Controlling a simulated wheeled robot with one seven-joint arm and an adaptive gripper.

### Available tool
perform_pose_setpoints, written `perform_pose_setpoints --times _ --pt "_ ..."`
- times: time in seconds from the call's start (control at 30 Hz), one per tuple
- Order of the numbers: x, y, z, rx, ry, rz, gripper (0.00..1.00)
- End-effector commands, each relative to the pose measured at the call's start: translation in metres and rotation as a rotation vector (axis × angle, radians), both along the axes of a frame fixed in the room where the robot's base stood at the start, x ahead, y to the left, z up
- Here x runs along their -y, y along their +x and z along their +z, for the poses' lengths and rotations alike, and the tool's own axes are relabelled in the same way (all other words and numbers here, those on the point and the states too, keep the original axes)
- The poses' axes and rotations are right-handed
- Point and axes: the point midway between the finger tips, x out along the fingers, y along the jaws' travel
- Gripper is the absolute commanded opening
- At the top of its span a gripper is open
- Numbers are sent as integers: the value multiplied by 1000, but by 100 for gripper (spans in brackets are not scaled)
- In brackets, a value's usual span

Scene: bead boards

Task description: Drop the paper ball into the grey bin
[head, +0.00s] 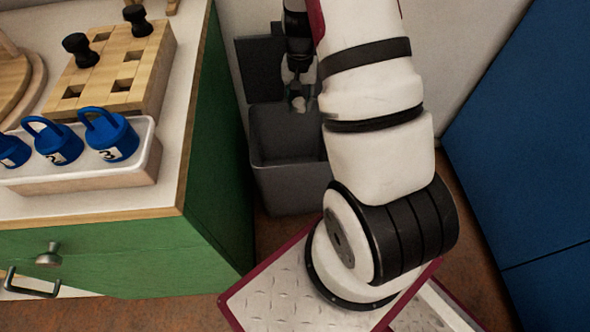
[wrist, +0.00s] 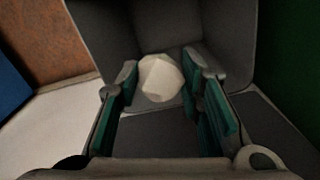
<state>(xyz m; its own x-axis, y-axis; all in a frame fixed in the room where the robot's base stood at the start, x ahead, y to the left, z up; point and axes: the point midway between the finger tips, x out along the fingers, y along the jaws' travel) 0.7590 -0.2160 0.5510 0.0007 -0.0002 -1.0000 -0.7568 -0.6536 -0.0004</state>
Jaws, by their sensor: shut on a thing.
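The paper ball (wrist: 160,78) is white and faceted. In the wrist view it sits between the two fingertips of my gripper (wrist: 160,82), which is shut on it. In the head view my gripper (head: 299,92) points down at the grey bin, and the ball (head: 299,103) shows only as a small pale spot at its tip. The grey bin (head: 290,185) stands on the floor with its lid (head: 260,68) raised at the back. The ball is over the bin's opening; its exact height against the rim is hard to tell. My arm hides the bin's right side.
The green cabinet (head: 215,150) stands close to the bin's left. On its top are a wooden board (head: 150,65) with black pegs and a white tray (head: 150,160) with blue numbered weights. A blue panel (head: 530,150) stands at the right.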

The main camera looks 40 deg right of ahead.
Motion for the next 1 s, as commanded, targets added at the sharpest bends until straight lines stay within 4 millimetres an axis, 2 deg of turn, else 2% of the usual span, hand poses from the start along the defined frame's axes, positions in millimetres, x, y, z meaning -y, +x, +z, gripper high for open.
perform_pose_setpoints --times 0.5,0.83,0.87,0.93,1.0 --pt "0 0 -52 0 0 2 24" --pt "-1 0 -54 0 0 2 24" --pt "-1 0 -54 0 0 2 41" --pt "-1 0 -54 0 0 2 57" --pt "-1 0 -54 0 0 2 57"
